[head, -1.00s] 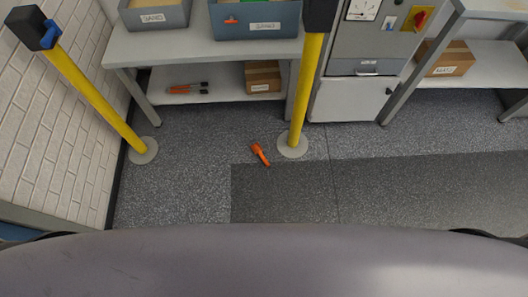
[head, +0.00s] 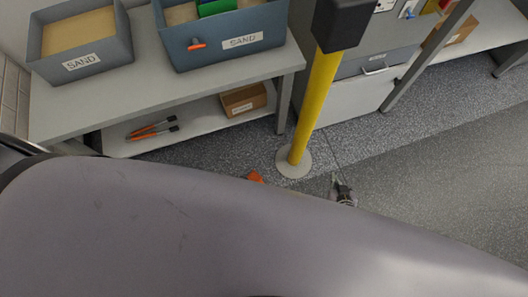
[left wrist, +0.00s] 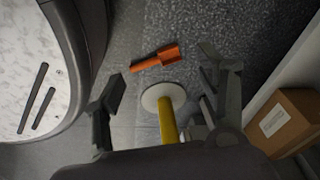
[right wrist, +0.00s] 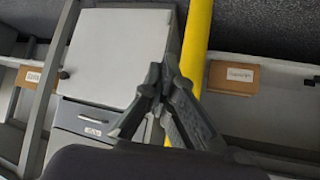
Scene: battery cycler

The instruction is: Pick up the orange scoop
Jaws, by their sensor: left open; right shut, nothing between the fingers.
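The orange scoop (head: 256,176) lies on the grey floor near the foot of the yellow post; in the head view my body hides most of it. The whole scoop (left wrist: 155,59) shows in the left wrist view, lying flat beyond my left gripper (left wrist: 162,82). That gripper is open, with its fingers apart and the scoop away from them, not touching. My right gripper (head: 340,187) is low over the floor, right of the post. In the right wrist view (right wrist: 155,75) its fingertips are together and empty.
The yellow post (head: 316,105) stands on a round base (head: 294,162) close to the scoop. A shelf bench (head: 200,62) holds sand bins (head: 82,50), with a cardboard box (head: 243,98) and orange-handled tools (head: 152,129) below. Open floor (head: 450,150) lies to the right.

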